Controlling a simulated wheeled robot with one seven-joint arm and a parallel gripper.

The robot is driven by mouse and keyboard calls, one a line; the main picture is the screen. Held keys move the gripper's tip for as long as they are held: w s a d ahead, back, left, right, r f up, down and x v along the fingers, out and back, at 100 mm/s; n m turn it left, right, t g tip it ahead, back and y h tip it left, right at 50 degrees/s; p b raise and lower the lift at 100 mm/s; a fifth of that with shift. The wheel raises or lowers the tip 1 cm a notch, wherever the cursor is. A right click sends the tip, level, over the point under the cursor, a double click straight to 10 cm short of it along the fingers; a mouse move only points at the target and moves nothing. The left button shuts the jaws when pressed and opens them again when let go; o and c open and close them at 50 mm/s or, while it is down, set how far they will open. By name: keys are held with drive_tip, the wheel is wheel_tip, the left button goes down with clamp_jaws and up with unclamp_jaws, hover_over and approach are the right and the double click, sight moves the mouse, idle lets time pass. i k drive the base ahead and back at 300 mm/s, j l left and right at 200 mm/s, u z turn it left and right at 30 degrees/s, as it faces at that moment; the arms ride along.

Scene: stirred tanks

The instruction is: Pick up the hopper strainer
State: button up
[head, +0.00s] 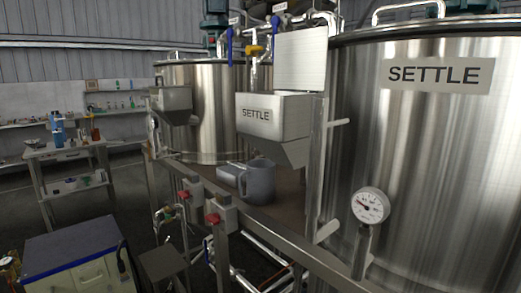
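A metal hopper (258,128) with a "SETTLE" label and a raised lid (300,58) is mounted beside the large right tank. A second, smaller hopper (171,99) is on the tank further back. I cannot make out a strainer; the inside of each hopper is hidden from this angle. A grey jug (260,184) with a handle stands on the brown platform below the front hopper. A pale grey object (228,174) is partly hidden beside the jug; I cannot tell what it is. My gripper is not in view.
The large "SETTLE" tank (430,165) with a dial gauge (370,205) fills the right. The brown platform (285,218) has valves (220,217) and pipes along its front edge. A low cabinet (75,258) and a bench (68,153) stand left. Dark floor between them is clear.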

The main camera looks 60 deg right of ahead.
sight(236, 173)
drive_tip(key=i+z, duration=0.1)
drive_tip(key=z, duration=0.35)
drive_tip(key=i+z, duration=0.1)
drive_tip(key=z, duration=0.35)
drive_tip(key=i+j+z, duration=0.3)
drive_tip(key=i, duration=0.2)
drive_tip(key=i+j+z, duration=0.35)
drive_tip(key=i, duration=0.15)
drive_tip(key=i+l, duration=0.1)
drive_tip(key=i, duration=0.5)
